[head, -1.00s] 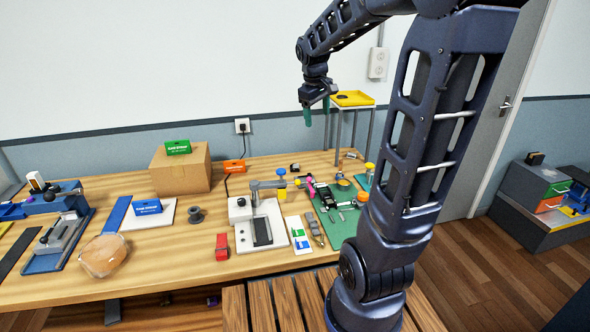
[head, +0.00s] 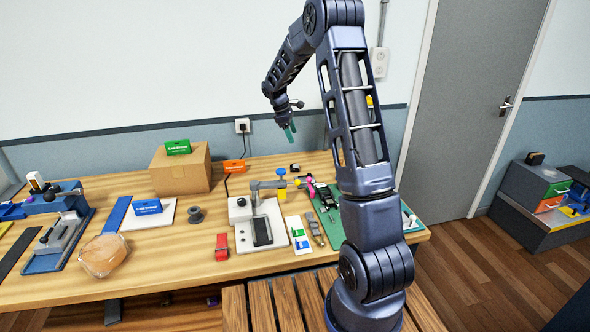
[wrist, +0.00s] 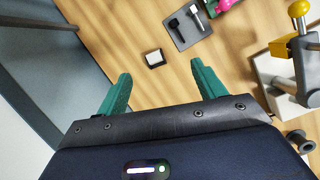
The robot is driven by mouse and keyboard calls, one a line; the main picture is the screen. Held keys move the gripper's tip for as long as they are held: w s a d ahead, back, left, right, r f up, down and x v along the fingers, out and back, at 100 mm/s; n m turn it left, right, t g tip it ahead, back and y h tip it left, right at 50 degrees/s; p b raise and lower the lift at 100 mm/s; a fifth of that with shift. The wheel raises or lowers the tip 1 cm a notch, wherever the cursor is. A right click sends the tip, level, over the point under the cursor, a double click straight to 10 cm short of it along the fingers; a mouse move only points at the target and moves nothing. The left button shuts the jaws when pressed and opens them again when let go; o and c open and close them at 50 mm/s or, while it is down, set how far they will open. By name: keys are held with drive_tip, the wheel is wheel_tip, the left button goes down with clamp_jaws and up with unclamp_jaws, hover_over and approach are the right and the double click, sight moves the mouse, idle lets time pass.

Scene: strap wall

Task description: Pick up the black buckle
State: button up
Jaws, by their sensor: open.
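A small black piece (head: 294,168), which looks like the black buckle, lies on the wooden table near its back edge, right of the orange box. In the wrist view a small black-and-white piece (wrist: 155,58) lies alone on the wood, just past my fingertips and between their lines; it looks like the same piece. My gripper (head: 290,133) hangs above the back of the table with its green fingers pointing down. In the wrist view my gripper (wrist: 160,82) is open, with nothing between the fingers.
A press with a yellow knob (wrist: 280,46) stands to the right in the wrist view. A dark tray with small tools (wrist: 187,27) lies beyond the piece. A cardboard box (head: 180,172) and an orange box (head: 234,166) stand left. The wood around the piece is bare.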

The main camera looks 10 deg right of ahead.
drive_tip(key=n, duration=0.2)
approach(296, 166)
drive_tip(key=f, duration=0.2)
drive_tip(key=w+d+f, duration=0.1)
drive_tip(key=shift+g+h, duration=0.3)
drive_tip(key=shift+h, duration=0.1)
drive_tip(key=shift+x, duration=2.75)
drive_tip(key=shift+s+a, duration=0.15)
drive_tip(key=shift+a, duration=0.05)
drive_tip(key=shift+c, duration=0.4)
drive_tip(key=c, duration=0.9)
drive_tip(key=shift+o, duration=0.2)
